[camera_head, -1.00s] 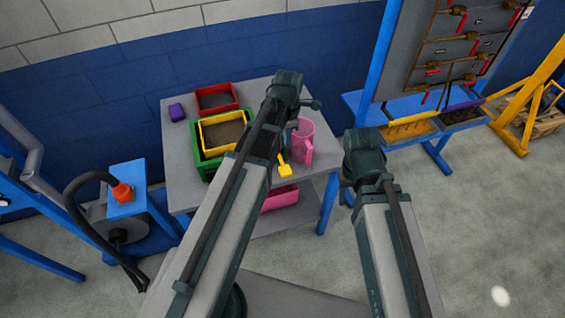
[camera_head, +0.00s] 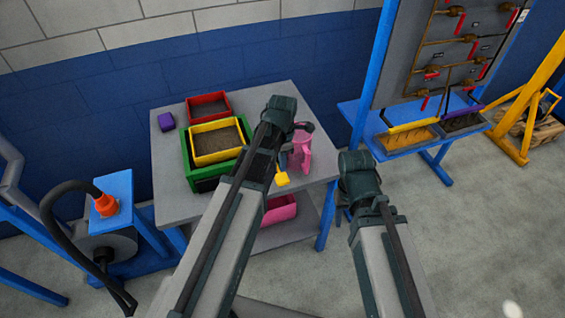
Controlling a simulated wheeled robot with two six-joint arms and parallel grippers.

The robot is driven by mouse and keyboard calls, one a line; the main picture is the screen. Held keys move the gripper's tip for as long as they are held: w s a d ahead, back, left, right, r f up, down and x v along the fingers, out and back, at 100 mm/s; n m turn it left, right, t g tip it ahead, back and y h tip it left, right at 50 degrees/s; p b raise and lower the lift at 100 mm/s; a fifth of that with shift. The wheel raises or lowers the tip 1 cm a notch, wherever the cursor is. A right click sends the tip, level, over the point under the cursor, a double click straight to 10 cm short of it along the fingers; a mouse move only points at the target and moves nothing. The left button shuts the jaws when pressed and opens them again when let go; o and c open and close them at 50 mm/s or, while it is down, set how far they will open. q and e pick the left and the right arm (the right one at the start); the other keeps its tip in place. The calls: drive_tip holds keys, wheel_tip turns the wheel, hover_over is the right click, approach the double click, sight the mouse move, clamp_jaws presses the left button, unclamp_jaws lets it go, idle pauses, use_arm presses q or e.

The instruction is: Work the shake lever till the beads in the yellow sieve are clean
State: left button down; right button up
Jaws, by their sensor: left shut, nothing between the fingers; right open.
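The yellow sieve (camera_head: 216,160) sits in a green frame (camera_head: 188,165) on the grey table, with grey-brown material inside. I cannot make out separate beads or tell how clean they are. My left gripper (camera_head: 299,128) is to the right of the sieve, over the table and near a pink jug (camera_head: 301,158). It is shut and empty, its fingers mostly hidden by my arm. My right gripper (camera_head: 342,207) is open and empty, right of the table, partly hidden by its wrist. I cannot make out the shake lever for certain; my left arm covers the sieve's right side.
A red tray (camera_head: 207,98) and a purple block (camera_head: 166,121) lie at the table's back. A small yellow piece (camera_head: 282,179) is near its front edge. A pink bin (camera_head: 281,209) is on the shelf below. A blue stand (camera_head: 113,190) with a hose is left.

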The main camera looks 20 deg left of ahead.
sight(283, 178)
use_arm(q)
wheel_tip(283, 178, down, 5)
drive_tip(key=b, duration=0.4)
drive_tip(key=shift+f, duration=0.1)
